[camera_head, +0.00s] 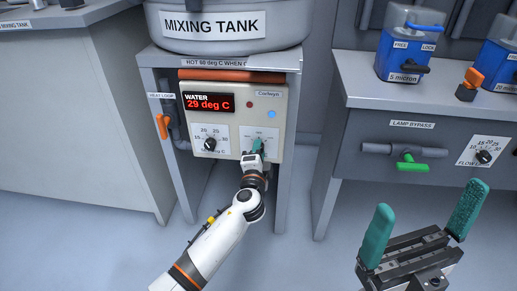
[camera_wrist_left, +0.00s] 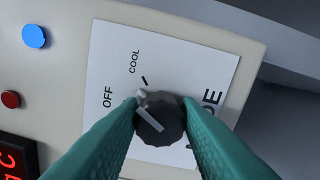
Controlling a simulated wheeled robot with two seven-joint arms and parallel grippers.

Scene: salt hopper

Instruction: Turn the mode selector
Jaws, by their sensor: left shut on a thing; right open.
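The mode selector is a dark faceted knob (camera_wrist_left: 160,120) with a white bar on its face, in the left wrist view. It sits on a white label plate (camera_wrist_left: 185,65) marked OFF and COOL, with other lettering partly hidden. My left gripper (camera_wrist_left: 162,108) has its teal fingers on either side of the knob, shut on it. In the head view my left gripper (camera_head: 257,148) is at the lower right of the beige control box (camera_head: 231,120) and hides the knob. I cannot tell which setting it points to. My right gripper (camera_head: 431,203) is open and empty.
The box has a display reading 29 deg C (camera_head: 207,103), a temperature knob (camera_head: 210,144), a red button (camera_head: 250,104) and a blue button (camera_head: 271,114). An orange heat loop handle (camera_head: 162,126) is left of it. A green lamp bypass handle (camera_head: 411,166) is on the right bench.

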